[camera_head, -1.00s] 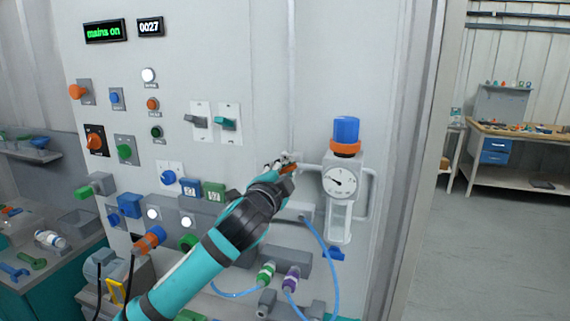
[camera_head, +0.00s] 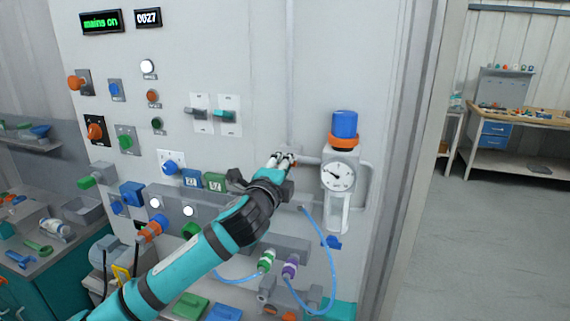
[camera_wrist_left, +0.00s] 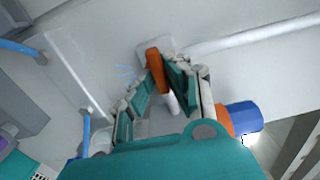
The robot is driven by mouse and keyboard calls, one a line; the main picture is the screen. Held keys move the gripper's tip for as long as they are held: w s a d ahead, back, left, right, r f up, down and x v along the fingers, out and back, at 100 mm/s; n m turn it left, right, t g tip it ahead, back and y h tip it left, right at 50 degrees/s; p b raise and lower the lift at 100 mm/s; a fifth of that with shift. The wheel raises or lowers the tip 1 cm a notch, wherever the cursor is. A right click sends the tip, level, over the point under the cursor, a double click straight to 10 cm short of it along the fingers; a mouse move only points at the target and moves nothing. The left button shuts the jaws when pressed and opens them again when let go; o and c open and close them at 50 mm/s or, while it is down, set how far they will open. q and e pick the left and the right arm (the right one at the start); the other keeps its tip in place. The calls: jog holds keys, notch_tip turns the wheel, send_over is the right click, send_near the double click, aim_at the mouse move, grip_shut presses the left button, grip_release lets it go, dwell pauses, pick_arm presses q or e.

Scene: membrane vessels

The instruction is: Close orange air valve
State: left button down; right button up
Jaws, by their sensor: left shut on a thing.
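The orange air valve handle (camera_wrist_left: 155,67) shows between the fingers of my left gripper (camera_wrist_left: 160,84) in the left wrist view. It sits at a grey valve body on the white pipe. In the head view, my left gripper (camera_head: 281,161) is at the valve, left of the pressure gauge (camera_head: 338,175), and is shut on the handle. The fingers hide most of the handle there, with only a sliver of orange showing. My right gripper is not in view.
A blue-topped regulator knob (camera_head: 344,124) with an orange ring stands above the gauge. A blue hose (camera_head: 322,245) loops below on the right. Switches and buttons cover the panel (camera_head: 250,60) left of the valve. A workbench (camera_head: 520,135) stands far right.

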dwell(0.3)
pick_arm(q)
jog(key=c, duration=1.3)
grip_release()
jog(key=shift+c, duration=0.2)
jog(key=v, duration=1.2)
